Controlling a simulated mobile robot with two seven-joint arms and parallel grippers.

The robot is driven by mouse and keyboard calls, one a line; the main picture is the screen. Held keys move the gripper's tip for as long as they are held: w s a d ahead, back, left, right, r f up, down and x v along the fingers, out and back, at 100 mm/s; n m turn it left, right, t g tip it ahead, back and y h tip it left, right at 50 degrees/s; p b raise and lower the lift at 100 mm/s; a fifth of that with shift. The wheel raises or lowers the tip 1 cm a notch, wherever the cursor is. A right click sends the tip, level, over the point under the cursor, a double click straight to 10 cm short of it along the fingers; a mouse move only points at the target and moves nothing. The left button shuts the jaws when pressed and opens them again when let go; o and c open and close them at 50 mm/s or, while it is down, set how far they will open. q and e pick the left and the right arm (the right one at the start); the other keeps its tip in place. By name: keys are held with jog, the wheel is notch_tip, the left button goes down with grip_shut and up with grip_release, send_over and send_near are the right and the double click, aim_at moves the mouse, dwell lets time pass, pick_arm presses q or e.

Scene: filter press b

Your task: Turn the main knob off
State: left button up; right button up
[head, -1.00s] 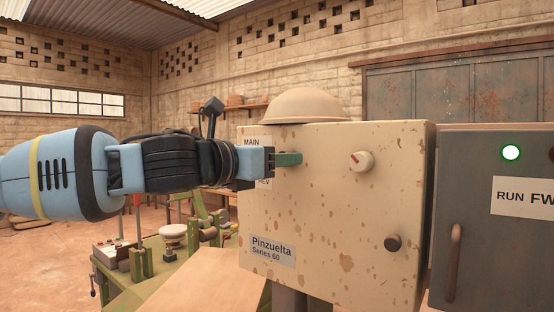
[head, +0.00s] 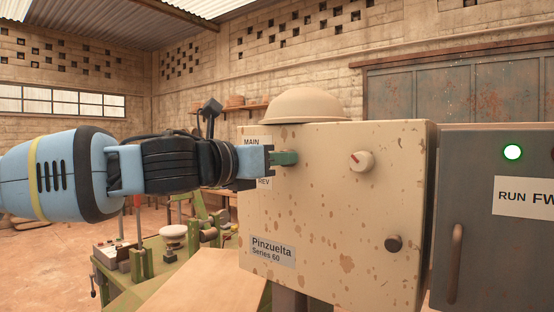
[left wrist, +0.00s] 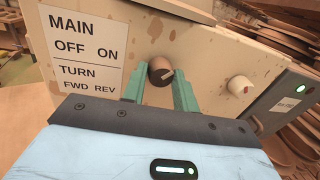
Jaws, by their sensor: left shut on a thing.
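A white label (left wrist: 84,50) left of the knob reads MAIN, OFF, ON, TURN, FWD, REV. My right gripper does not show.
A grey cabinet (head: 478,220) with a lit green lamp (head: 512,152) stands at right. A rounded beige cover (head: 305,104) tops the box.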

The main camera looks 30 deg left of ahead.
pick_arm(q)
jog(key=n+b, duration=0.2)
jog(key=n, duration=0.4)
jog(key=n+t+y+b, duration=0.1)
jog(key=n+b, duration=0.1)
jog(key=n, duration=0.4)
jog(key=n+t+y+b, duration=0.1)
jog(key=n+b, duration=0.2)
jog(key=n, duration=0.4)
jog(key=shift+d+f, duration=0.2)
jog(key=shift+f, duration=0.1)
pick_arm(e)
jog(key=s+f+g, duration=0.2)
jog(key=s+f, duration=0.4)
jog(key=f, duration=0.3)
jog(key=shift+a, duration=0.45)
pick_arm(q)
jog(key=shift+y, duration=0.3)
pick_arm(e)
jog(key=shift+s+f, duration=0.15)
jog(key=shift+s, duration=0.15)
pick_arm(q)
jog(key=o, duration=1)
